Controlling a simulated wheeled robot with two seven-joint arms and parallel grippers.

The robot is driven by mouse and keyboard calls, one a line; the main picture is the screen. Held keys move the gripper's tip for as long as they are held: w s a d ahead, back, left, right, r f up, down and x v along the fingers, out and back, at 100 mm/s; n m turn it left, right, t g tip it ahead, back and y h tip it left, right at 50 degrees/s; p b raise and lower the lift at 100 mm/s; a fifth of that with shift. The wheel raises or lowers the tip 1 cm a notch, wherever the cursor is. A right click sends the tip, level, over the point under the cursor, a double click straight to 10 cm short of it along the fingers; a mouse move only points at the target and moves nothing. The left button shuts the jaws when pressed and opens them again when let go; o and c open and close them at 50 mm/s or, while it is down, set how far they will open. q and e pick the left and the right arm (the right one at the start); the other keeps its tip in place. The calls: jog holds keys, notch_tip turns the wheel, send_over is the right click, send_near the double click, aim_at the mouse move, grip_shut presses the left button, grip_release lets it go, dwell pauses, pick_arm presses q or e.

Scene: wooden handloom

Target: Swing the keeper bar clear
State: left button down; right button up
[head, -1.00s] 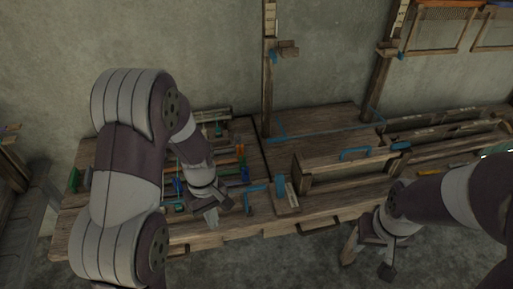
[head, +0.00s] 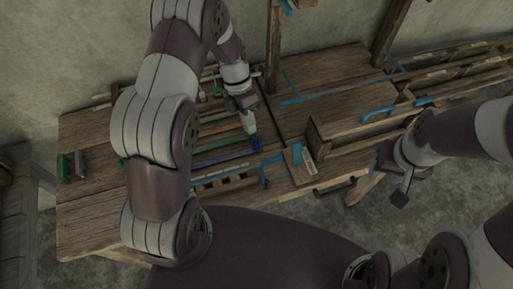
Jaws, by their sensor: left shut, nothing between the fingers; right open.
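No part is clearly marked as the keeper bar. A thin bar with a blue end (head: 290,102) lies across the wooden bench top, right of my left gripper. A blue L-shaped handle (head: 266,170) stands at the bench's front, beside a small wooden block with a pale label (head: 297,154). My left gripper (head: 249,127) is shut and empty, pointing down over several coloured strips, close to a blue block (head: 257,144); I cannot tell whether they touch. My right gripper (head: 377,195) is open and empty in front of the bench, below the wooden box.
A wooden box (head: 345,135) with a blue handle (head: 384,113) stands right of the middle. Upright posts (head: 274,45) rise at the back. Green and blue blocks (head: 72,166) stand at the left end. The bench's left top (head: 90,130) is mostly bare.

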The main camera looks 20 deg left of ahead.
pick_arm(q)
jog(key=p+x, duration=0.1)
jog(key=x, duration=0.9)
jog(key=shift+p, duration=0.3)
jog(key=shift+d+r, duration=0.1)
